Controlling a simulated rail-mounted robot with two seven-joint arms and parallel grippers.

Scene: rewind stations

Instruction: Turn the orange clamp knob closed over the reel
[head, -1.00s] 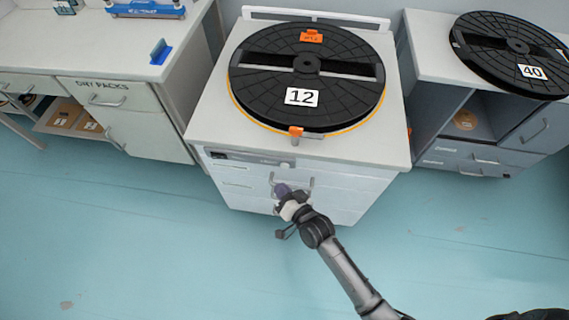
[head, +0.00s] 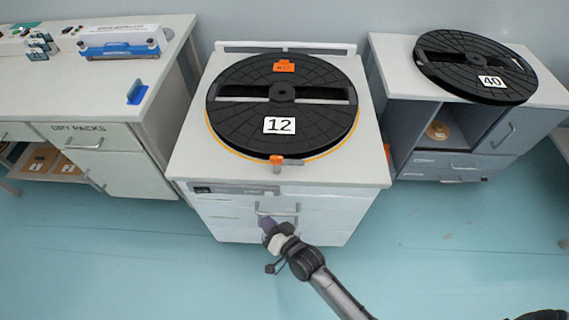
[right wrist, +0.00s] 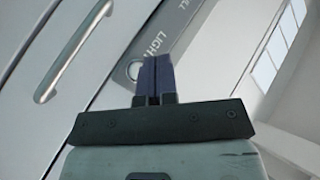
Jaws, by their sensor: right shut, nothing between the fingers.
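The orange clamp knob (head: 277,160) sits at the front edge of the station's top, at the near rim of the black reel (head: 235,122) with the label 12. A small grey bar shows beside the knob, over the top's front edge. My right gripper (head: 267,226) is in front of the cabinet's drawers, below the knob and apart from it. In the right wrist view, its purple fingers (right wrist: 154,80) are together with nothing between them, in front of a rounded grey panel with lettering. The knob is not in the right wrist view. My left gripper is not in view.
The white station cabinet (head: 345,175) has drawer handles close to my right gripper. A second reel (head: 470,75), labelled 40, lies on the right cabinet. A left bench (head: 75,85) holds a blue device (head: 120,45). The floor in front is clear.

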